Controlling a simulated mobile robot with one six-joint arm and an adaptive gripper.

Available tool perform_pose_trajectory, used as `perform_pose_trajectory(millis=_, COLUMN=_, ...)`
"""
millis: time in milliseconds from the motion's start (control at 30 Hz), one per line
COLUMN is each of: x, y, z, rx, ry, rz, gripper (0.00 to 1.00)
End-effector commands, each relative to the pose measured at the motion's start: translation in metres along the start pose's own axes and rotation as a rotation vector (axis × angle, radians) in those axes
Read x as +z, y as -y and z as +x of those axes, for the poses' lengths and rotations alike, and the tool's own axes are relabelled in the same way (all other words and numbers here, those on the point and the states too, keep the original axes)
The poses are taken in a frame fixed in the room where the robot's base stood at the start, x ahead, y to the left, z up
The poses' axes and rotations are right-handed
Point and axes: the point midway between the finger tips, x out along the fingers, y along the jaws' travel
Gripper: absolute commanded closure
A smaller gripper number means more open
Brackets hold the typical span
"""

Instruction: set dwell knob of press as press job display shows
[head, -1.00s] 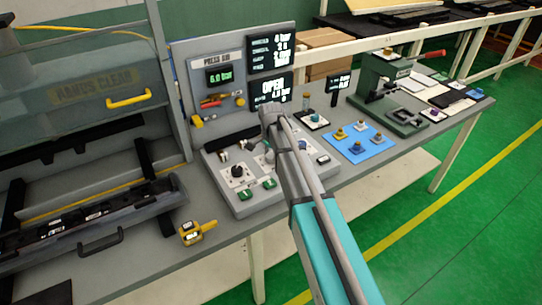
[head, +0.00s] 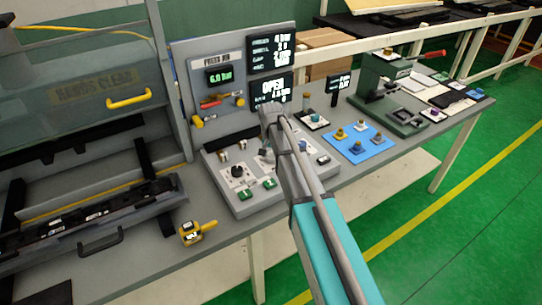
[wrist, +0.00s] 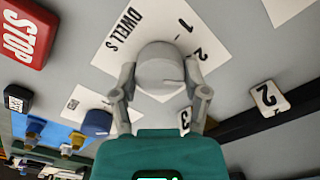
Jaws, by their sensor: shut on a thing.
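In the wrist view the grey dwell knob (wrist: 160,66) sits on a white plate (wrist: 135,30) marked "DWELL S", with 1, 2 and 3 around it. My gripper (wrist: 160,82) is shut on the knob, one finger on each side. A thin line shows on the knob's lower right; its exact setting is hard to tell. In the head view my arm hides much of the knob's area on the press console (head: 225,195). The upper display (head: 271,47) on the back panel shows several lines; the second seems to read 2, and the rest is blurred.
In the wrist view a red STOP button (wrist: 26,34) is at upper left and a tile marked 2 (wrist: 267,98) at right. In the head view, the lower display (head: 271,91) reads OPEN. Another knob (head: 237,171) and green buttons (head: 247,195) are left of my arm.

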Motion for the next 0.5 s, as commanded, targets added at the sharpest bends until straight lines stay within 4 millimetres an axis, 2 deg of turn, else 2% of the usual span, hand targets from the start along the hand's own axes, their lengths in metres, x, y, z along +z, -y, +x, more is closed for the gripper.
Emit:
perform_pose_trajectory(millis=200, x=0.0007, y=-0.0001, z=0.0003, rx=0.001, ry=0.001, rz=-0.158, gripper=0.89)
perform_pose_trajectory(millis=500, x=0.0008, y=0.0000, z=0.0003, rx=0.001, ry=0.001, rz=-0.272, gripper=0.89)
